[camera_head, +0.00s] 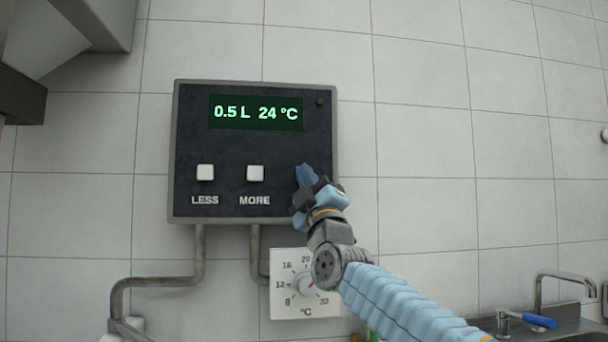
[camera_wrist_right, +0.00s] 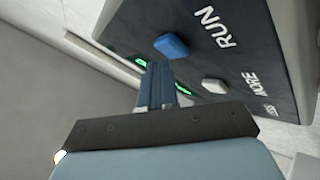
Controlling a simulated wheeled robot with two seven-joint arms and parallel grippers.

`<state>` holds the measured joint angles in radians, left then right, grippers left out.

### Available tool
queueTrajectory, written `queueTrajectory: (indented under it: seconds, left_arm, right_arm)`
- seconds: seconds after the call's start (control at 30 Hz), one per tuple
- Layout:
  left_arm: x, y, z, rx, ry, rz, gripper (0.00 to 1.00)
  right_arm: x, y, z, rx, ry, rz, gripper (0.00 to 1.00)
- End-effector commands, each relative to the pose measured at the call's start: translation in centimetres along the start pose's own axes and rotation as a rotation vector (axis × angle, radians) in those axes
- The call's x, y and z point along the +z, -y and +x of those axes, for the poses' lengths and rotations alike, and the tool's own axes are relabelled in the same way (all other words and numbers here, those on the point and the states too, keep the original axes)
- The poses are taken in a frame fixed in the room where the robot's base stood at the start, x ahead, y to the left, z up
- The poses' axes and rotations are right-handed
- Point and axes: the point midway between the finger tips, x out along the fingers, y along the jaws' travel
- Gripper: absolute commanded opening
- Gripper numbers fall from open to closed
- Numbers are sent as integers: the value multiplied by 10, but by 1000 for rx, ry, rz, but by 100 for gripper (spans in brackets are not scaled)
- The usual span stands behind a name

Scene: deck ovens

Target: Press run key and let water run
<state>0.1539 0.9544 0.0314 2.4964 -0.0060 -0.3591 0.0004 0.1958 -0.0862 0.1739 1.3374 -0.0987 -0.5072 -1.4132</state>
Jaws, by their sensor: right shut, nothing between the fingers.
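The dark control panel (camera_head: 235,150) hangs on the tiled wall, and its green display (camera_head: 256,112) reads 0.5 L 24 °C. The white LESS key (camera_head: 205,173) and MORE key (camera_head: 255,173) sit below the display. My right gripper (camera_head: 306,178) is shut and empty at the panel's lower right, covering the RUN label in the head view. In the right wrist view the blue run key (camera_wrist_right: 171,45) shows beside the word RUN, just beyond my shut fingertips (camera_wrist_right: 157,72). I cannot tell whether they touch it. My left gripper is out of view.
A temperature dial (camera_head: 305,284) is on the wall below the panel, partly behind my right arm. Pipes (camera_head: 160,282) run down from the panel. A sink (camera_head: 575,327) with a tap (camera_head: 540,290) and a blue-handled lever (camera_head: 539,320) stands at the lower right.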

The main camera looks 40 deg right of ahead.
Motion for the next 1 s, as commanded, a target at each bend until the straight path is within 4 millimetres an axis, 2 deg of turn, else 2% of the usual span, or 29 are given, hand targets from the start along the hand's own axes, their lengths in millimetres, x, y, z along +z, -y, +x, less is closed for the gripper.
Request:
queueTrajectory:
  seconds: [1.0]
  left_arm:
    - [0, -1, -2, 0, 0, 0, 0]
  right_arm:
    - [5, 5, 7, 0, 0, -1, 0]
